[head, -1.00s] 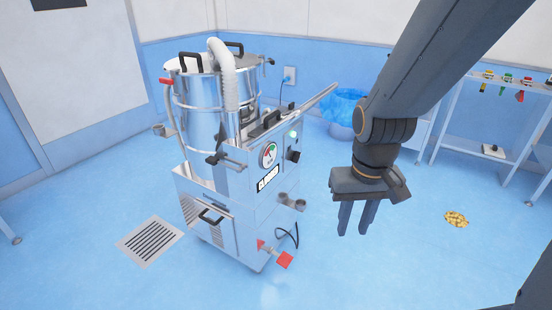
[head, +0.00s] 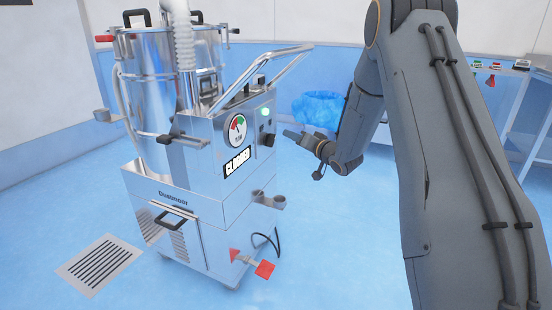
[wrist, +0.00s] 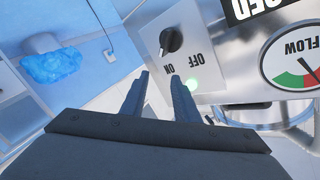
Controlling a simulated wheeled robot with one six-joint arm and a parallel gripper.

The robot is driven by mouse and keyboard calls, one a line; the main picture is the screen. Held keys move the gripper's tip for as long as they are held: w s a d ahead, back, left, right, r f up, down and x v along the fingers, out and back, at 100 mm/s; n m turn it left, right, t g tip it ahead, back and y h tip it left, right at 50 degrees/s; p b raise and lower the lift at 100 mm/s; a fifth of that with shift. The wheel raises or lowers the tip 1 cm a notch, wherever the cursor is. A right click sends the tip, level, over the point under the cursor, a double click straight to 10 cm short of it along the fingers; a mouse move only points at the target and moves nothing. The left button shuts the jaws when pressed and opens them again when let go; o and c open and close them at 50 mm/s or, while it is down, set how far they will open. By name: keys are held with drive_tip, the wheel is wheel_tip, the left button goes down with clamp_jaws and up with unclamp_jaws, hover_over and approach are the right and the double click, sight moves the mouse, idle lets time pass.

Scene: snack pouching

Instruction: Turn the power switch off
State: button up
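The power switch is a black rotary knob (wrist: 171,41) on a pale panel, with OFF and ON printed beside it. Its pointer seems to lie on the ON side. A green lamp (wrist: 192,84) is lit near it. In the head view, the knob (head: 268,140) sits below the lamp on the steel vacuum machine (head: 185,190). My gripper (head: 290,134) points at the panel from the right, a short way off. In the wrist view, my gripper's two fingers (wrist: 160,78) are apart with nothing between them, and the knob lies beyond their tips.
A FLOW gauge (head: 237,130) and a CLOGGED label (head: 237,164) are left of the knob. A steel push handle (head: 262,62) slants above the panel. Cup holders (head: 272,200) and a red valve (head: 264,270) stick out below. A blue-lined bin (head: 318,110) stands behind.

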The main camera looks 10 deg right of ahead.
sight(270, 140)
drive_tip(key=shift+w+f+n+t+y+b, duration=0.55)
drive_tip(key=shift+w+f+y+b, duration=0.3)
drive_tip(key=shift+f+y+b, duration=2.5)
drive_tip(key=b+x, duration=0.1)
drive_tip(key=x, duration=0.6)
drive_tip(key=shift+a, duration=0.4)
drive_tip(key=shift+s, duration=0.1)
clamp_jaws()
